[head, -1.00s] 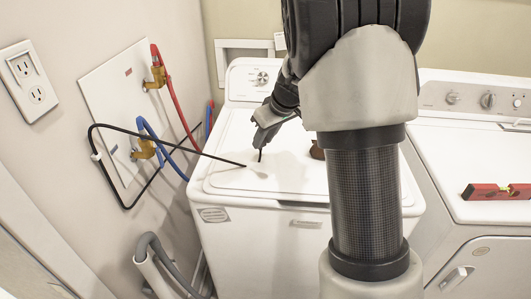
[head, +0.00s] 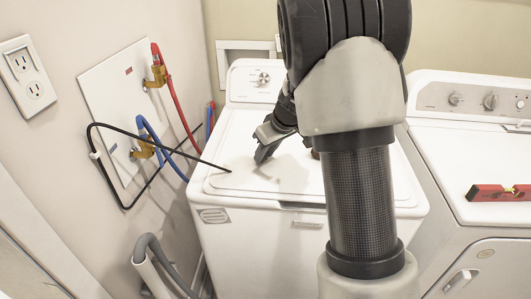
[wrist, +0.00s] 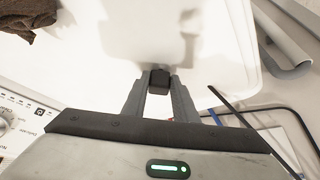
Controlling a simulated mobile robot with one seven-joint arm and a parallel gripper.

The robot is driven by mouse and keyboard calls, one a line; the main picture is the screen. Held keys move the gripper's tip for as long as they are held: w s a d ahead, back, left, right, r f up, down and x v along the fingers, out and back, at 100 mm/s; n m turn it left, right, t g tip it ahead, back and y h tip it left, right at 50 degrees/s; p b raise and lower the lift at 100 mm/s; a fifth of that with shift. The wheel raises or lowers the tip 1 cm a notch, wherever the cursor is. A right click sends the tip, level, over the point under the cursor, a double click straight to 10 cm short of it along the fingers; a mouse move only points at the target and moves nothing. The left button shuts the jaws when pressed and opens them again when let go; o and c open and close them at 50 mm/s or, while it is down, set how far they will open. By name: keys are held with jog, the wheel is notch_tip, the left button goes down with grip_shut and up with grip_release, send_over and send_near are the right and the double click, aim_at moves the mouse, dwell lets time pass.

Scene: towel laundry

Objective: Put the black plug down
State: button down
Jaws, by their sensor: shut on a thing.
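My gripper (head: 262,152) is over the left part of the white washer's lid (head: 235,150) in the head view. In the wrist view its two fingers are shut on the black plug (wrist: 160,79), a small dark block between the fingertips. The lid is behind the plug there. I cannot tell whether the plug touches the lid. In the head view the plug cannot be made out at the fingertips. A black cord (head: 165,145) loops from the wall and ends over the lid's front left, apart from the fingers in the picture.
A brown cloth (wrist: 25,15) lies on the lid, mostly hidden by my arm in the head view. A second machine with a red level (head: 497,192) stands at right. Red (head: 177,105) and blue (head: 160,145) hoses and an outlet (head: 28,75) are on the left wall.

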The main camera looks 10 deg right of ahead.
jog(key=shift+f+b, duration=0.3)
jog(key=shift+b, duration=0.05)
jog(key=c, duration=1.4)
grip_release()
jog(key=shift+r, duration=0.1)
